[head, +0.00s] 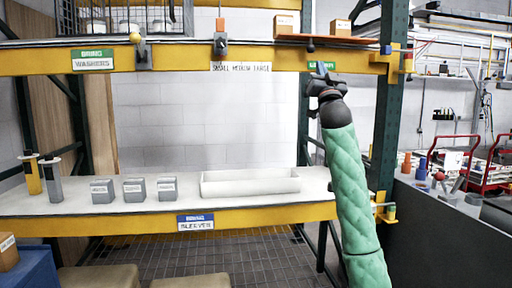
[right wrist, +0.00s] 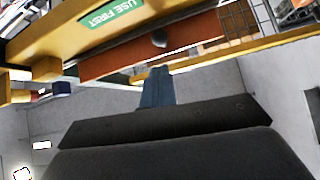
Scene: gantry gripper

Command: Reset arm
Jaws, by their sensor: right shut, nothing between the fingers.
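My right arm rises in a green padded sleeve at the right of the head view. Its dark right gripper (head: 322,70) is at the height of the upper yellow beam, in front of the green label at the beam's right end. In the right wrist view the gripper's blue-grey fingers (right wrist: 157,87) are together, with nothing between them. They point up toward the underside of the shelf beam. My left gripper is not in view.
The lower shelf (head: 240,217) holds a long white tray (head: 250,183) and several grey boxes (head: 134,190). The upper yellow beam (head: 170,57) is close to the right gripper. A green post (head: 386,110) stands right of the arm.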

